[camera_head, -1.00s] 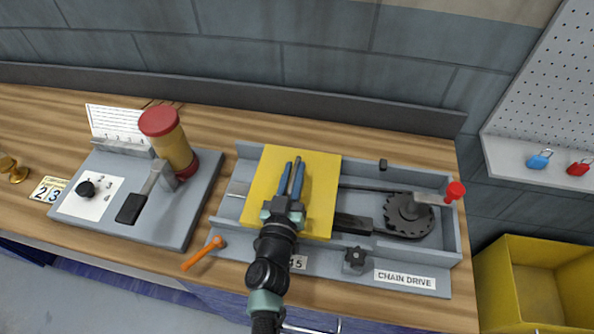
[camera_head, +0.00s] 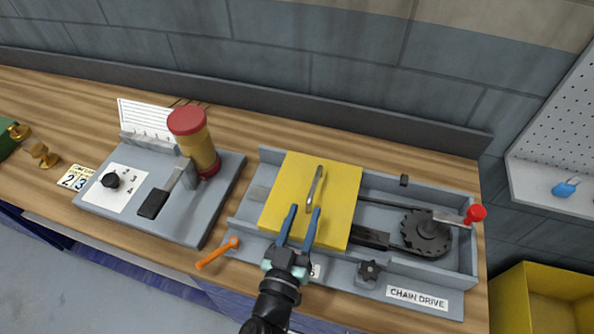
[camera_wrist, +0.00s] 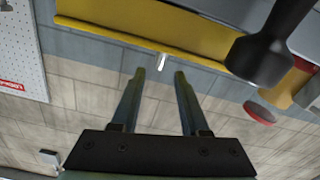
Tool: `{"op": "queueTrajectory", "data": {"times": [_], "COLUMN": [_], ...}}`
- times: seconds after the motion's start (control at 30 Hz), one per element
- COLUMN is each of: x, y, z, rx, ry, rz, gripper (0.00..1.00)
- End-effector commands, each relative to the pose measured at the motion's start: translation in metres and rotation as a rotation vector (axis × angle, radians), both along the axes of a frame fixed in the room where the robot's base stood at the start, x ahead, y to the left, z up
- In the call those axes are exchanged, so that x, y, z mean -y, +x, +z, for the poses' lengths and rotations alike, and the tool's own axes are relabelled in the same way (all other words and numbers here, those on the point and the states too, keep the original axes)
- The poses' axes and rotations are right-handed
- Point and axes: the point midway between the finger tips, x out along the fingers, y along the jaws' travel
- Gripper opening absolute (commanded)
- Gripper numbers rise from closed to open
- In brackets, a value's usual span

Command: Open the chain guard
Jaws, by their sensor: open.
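The chain guard is a flat yellow cover (camera_head: 335,201) lying over the left part of the grey chain drive tray (camera_head: 465,262). A light metal bar handle (camera_head: 315,188) stands on its top. In the wrist view the yellow cover (camera_wrist: 205,45) crosses the upper part, with the handle end (camera_wrist: 162,62) below its edge. My gripper (camera_head: 299,208) is open and empty, its blue fingers over the cover's front edge, just short of the handle in the picture. The wrist view shows the fingers (camera_wrist: 159,75) spread apart with nothing between them. Whether they touch the cover I cannot tell.
A dark sprocket (camera_head: 426,232) and a red-knobbed lever (camera_head: 475,213) occupy the tray's right side. A black knob (camera_head: 369,270) and an orange handle (camera_head: 217,252) are at the front. A red-capped yellow cylinder (camera_head: 195,142) stands left. A yellow bin (camera_head: 550,300) is lower right.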

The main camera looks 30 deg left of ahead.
Motion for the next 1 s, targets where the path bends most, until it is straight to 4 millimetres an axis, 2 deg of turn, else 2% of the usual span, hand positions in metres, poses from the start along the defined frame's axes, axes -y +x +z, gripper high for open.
{"op": "queueTrajectory", "data": {"times": [0.03,0.2,0.4,0.77,0.87,1.0], "x": [0.003,0.008,0.01,0.011,0.014,0.022], "y": [-0.009,-0.029,-0.037,-0.036,-0.029,-0.014], "z": [-0.002,-0.001,0.0,0.0,0.001,0.005], "rx": [-0.002,-0.001,0.001,-0.009,-0.05,-0.179], "ry": [0.0,0.001,0.001,0.022,0.111,0.353], "rz": [0.0,0.001,0.0,0.006,0.029,0.091], "gripper": [0.45,0.45,0.45,0.45,0.45,0.45]}}
